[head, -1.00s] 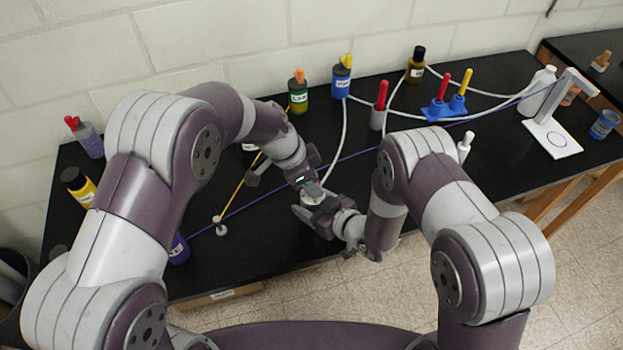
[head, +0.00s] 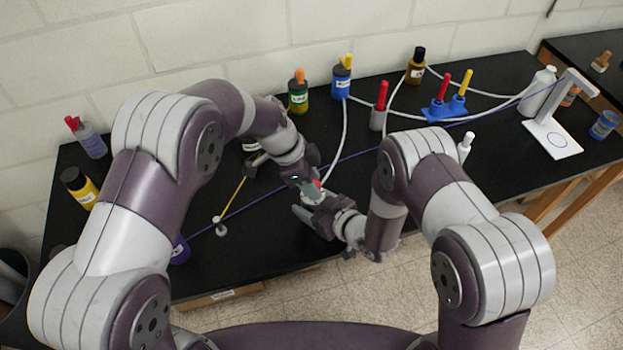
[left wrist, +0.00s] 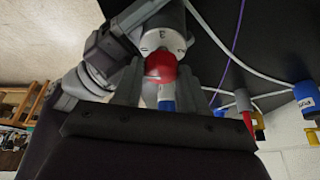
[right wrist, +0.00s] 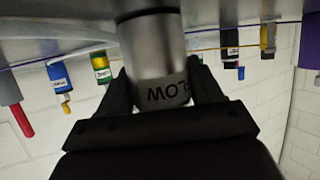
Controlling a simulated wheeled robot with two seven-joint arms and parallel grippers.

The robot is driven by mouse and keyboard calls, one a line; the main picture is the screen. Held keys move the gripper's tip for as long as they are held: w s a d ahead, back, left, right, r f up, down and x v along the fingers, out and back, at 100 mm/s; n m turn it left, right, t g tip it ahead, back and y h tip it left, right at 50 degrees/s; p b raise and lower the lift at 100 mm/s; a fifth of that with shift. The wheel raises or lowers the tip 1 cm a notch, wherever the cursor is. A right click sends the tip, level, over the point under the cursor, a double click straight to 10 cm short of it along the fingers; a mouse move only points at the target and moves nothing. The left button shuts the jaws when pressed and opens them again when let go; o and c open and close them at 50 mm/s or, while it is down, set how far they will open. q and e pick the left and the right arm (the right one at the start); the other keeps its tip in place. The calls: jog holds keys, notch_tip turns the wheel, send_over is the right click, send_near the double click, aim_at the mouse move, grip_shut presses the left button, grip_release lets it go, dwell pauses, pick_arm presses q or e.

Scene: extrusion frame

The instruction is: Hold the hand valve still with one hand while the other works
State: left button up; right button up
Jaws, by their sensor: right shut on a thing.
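The hand valve shows in the head view as a pale body (head: 313,196) near the table's front edge. Its silver cylinder, with dark lettering, fills the middle of the right wrist view (right wrist: 156,55). My right gripper (right wrist: 160,78) is shut on this cylinder, one finger on each side. In the left wrist view the valve has a red knob (left wrist: 160,67) with a blue part beside it. My left gripper (left wrist: 166,78) has its fingers on either side of the knob, with gaps visible, so it looks open. My grippers hide much of the valve in the head view.
A white hose (head: 343,140) and a purple cord (head: 350,156) run close to the valve. Bottles line the back, including a green one (head: 298,98) and a blue one (head: 341,85). The black tabletop front is mostly clear.

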pick_arm(q)
jog(key=shift+o, duration=1.2)
jog(key=v, duration=1.2)
jog(key=shift+w, duration=0.1)
pick_arm(e)
jog(key=o, duration=1.2)
